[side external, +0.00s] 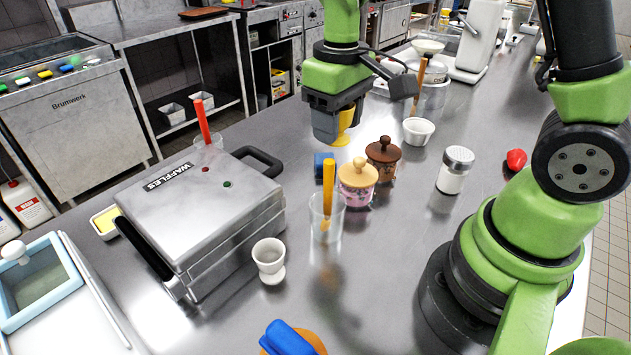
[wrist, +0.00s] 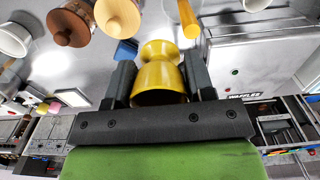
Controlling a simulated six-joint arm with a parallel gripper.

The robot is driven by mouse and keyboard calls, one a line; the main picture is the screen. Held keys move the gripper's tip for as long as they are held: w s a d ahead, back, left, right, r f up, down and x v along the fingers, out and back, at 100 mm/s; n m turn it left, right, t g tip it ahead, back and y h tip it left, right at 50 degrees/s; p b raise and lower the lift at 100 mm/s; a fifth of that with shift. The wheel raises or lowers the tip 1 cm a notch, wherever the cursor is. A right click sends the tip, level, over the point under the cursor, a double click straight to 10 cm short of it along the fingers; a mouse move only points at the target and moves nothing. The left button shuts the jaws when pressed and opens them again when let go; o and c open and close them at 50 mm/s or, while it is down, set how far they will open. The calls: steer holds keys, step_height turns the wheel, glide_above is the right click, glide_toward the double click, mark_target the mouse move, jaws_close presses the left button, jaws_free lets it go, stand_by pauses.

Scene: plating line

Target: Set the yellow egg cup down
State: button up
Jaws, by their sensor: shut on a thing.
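The yellow egg cup (side external: 346,124) is in my gripper (side external: 338,118), behind the two lidded jars in the side view. In the wrist view, the egg cup (wrist: 160,78) is between the two dark fingers of my gripper (wrist: 160,73), which are shut on it from both sides. Its bowl is toward my palm and its foot points away, so it looks upright. It appears to be held above the steel counter (side external: 400,225). In the side view a finger hides part of it.
A brown-lidded jar (side external: 383,158), a cream-lidded jar (side external: 357,183), a blue object (side external: 325,167) and a glass with a yellow utensil (side external: 327,215) stand near. A white bowl (side external: 418,131), shaker (side external: 455,170), white egg cup (side external: 269,259) and waffle iron (side external: 205,205) surround them. Counter right of the glass is clear.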

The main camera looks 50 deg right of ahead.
steer(key=w+d+f+n, duration=0.1)
steer(key=w+f, duration=0.1)
steer(key=f, duration=0.2)
steer(key=w+d+f+n, duration=0.1)
steer(key=w+f+n, duration=0.1)
steer(key=f, duration=0.2)
steer(key=w+d+f+n, duration=0.1)
steer(key=w+f, duration=0.1)
steer(key=f, duration=0.2)
steer(key=shift+d+f, duration=0.25)
steer(key=shift+f, duration=2.2)
steer(key=shift+f, duration=0.2)
steer(key=o, duration=0.9)
steer(key=shift+r, duration=0.1)
